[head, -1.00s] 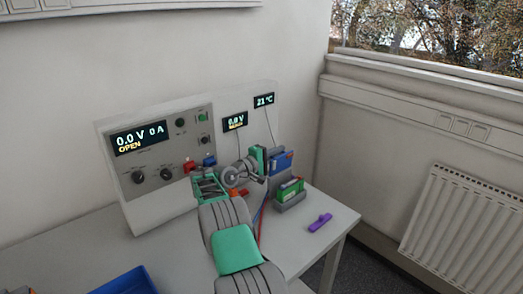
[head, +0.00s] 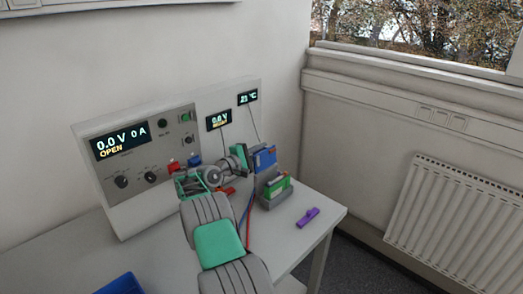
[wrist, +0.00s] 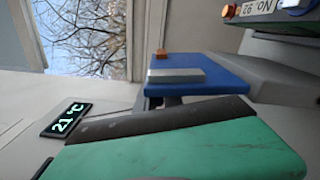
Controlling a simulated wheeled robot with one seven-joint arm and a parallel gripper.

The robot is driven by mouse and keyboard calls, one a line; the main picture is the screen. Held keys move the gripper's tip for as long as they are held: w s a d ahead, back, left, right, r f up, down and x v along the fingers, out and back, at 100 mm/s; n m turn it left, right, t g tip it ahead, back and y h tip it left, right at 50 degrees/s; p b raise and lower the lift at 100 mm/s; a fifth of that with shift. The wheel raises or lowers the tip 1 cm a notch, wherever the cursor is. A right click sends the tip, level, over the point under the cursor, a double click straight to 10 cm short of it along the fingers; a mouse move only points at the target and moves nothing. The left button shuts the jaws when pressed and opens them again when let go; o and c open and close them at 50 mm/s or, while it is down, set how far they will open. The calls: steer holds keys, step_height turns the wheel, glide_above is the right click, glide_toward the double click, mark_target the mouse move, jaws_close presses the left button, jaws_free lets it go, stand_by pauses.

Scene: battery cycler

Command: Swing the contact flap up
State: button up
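The contact flap looks like the blue plate (head: 265,157) above the grey cradle (head: 275,200). In the wrist view the blue plate (wrist: 205,75) carries a pale metal strip and a small orange piece, and appears to stand up from a grey body. My gripper (head: 244,157) is just left of the plate in the head view. One green finger with a dark pad (wrist: 190,140) fills the lower wrist view, close beside the plate; contact is unclear. The other finger is not clearly seen. A green battery (head: 278,186) sits in the cradle; a numbered label (wrist: 258,9) shows in the wrist view.
The cycler panel (head: 145,160) reads 0.0 V, 0 A and OPEN, behind my arm. Red and blue cables run down by the cradle. A purple object (head: 308,217) lies on the table (head: 318,235) to the right. A blue tray (head: 120,284) is at front left.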

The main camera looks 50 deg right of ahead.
steer(key=o, duration=0.3)
steer(key=shift+s+d+r, duration=0.1)
steer(key=shift+r, duration=0.1)
steer(key=shift+o, duration=0.5)
steer(key=shift+f, duration=0.1)
steer(key=shift+a, duration=0.2)
steer(key=a+b, duration=0.1)
steer(key=a, duration=0.6)
steer(key=shift+w+a+b, duration=0.25)
steer(key=shift+a+b, duration=0.05)
steer(key=shift+b, duration=0.1)
